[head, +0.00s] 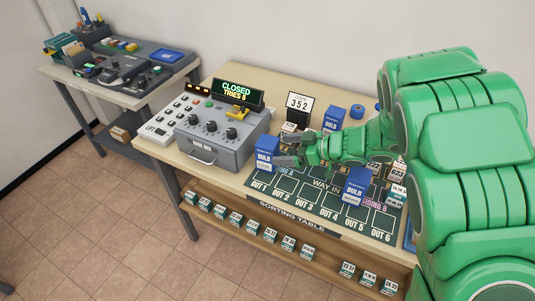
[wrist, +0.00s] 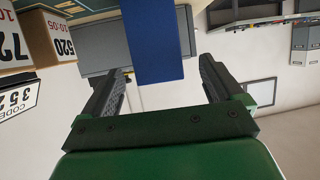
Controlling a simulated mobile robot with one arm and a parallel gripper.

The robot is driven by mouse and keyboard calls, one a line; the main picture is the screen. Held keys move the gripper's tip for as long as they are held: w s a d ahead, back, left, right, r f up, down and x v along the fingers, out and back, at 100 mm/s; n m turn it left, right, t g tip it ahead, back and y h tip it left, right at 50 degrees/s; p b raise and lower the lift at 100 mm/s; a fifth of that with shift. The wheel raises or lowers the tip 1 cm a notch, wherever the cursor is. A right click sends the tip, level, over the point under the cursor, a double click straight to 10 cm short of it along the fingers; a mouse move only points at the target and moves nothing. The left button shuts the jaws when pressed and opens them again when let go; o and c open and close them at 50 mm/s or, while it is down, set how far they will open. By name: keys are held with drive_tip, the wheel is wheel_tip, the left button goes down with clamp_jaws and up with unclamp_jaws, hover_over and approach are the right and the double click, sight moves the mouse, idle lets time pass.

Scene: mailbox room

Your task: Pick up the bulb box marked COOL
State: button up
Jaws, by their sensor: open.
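Three blue-and-white boxes marked BULB stand on the sorting table: one at the left (head: 266,153), one at the back (head: 333,118) and one at the front right (head: 356,185). In the wrist view, a plain blue box face (wrist: 153,40) shows at the top, in line with the gap between the open fingers (wrist: 163,68). Whether the fingers touch the box is not clear.
A grey console (head: 215,135) with knobs and a display reading "CLOSED TRIES 5" stands left of the left box. A 352 sign (head: 299,105) and small numbered boxes (head: 398,172) stand around my arm. More small boxes line the lower shelf (head: 255,225). A second table (head: 110,90) stands far left.

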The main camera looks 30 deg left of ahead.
sight(277, 150)
drive_tip(key=shift+f+x, duration=0.25)
drive_tip(key=shift+x, duration=3.1)
drive_tip(key=shift+w, duration=0.15)
drive_tip(key=c, duration=1.1)
